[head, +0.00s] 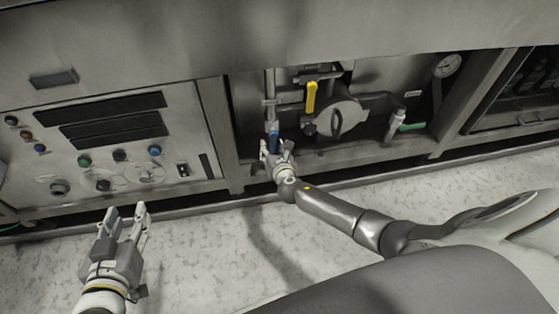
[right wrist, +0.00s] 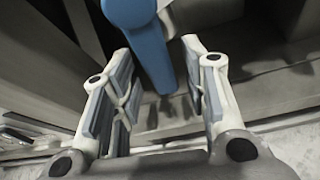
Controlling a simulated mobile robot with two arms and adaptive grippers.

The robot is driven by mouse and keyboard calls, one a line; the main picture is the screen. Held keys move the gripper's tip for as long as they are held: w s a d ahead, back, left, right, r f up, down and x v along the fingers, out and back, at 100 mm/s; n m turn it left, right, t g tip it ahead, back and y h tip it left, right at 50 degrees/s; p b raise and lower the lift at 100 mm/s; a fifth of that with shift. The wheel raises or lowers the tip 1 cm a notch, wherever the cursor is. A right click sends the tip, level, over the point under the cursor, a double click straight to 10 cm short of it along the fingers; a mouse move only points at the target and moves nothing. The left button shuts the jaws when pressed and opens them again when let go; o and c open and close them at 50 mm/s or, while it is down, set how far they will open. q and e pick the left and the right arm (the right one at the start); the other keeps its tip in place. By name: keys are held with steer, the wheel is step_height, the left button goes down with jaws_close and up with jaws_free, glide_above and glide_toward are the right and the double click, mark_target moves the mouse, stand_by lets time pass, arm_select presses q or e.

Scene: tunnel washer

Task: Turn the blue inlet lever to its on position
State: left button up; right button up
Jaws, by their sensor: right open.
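The blue inlet lever (head: 273,129) hangs down from a vertical pipe in the recess of the machine. In the right wrist view the blue lever (right wrist: 150,45) slants down, its lower end between the two fingers. My right gripper (head: 276,150) is at the lever's lower end; its fingers (right wrist: 163,90) are spread, with a visible space on each side of the lever. My left gripper (head: 127,218) is open and empty, held above the floor before the control panel, well away from the lever.
A yellow lever (head: 311,97) hangs just right of the blue one, beside a round grey cover (head: 340,117). A green-handled part (head: 411,127) and a gauge (head: 446,66) are farther right. A frame post (head: 219,130) stands left of the recess. The floor in front is clear.

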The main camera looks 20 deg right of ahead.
steer(key=v, duration=1.1)
steer(key=shift+d, duration=0.2)
steer(key=shift+f, duration=0.1)
